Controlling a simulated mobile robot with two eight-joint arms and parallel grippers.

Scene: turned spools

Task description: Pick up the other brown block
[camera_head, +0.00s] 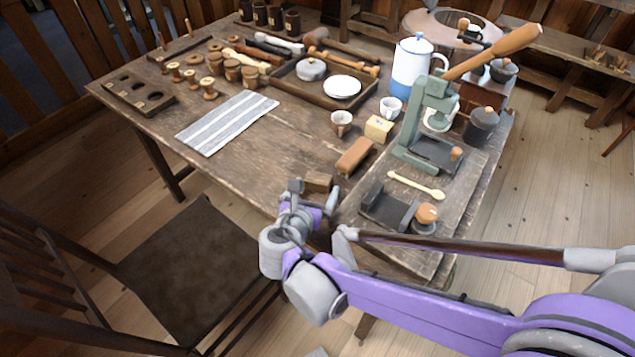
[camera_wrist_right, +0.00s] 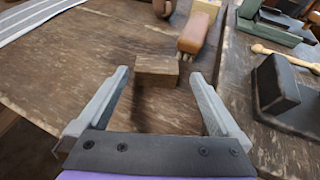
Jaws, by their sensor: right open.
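A small dark brown wooden block (camera_head: 318,181) lies on the table near its front edge. It also shows in the right wrist view (camera_wrist_right: 157,70), between the tips of my right gripper (camera_wrist_right: 159,76) with a gap on each side. My right gripper (camera_head: 314,194) is open and empty, just in front of the block in the head view. My left gripper is not in view.
A pale wooden block (camera_head: 379,128) and two cups stand behind the orange-brown block. The green press (camera_head: 420,135) and a dark stand with a wooden knob (camera_head: 426,214) are to the right. A striped cloth (camera_head: 225,122) lies left; the table between is clear.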

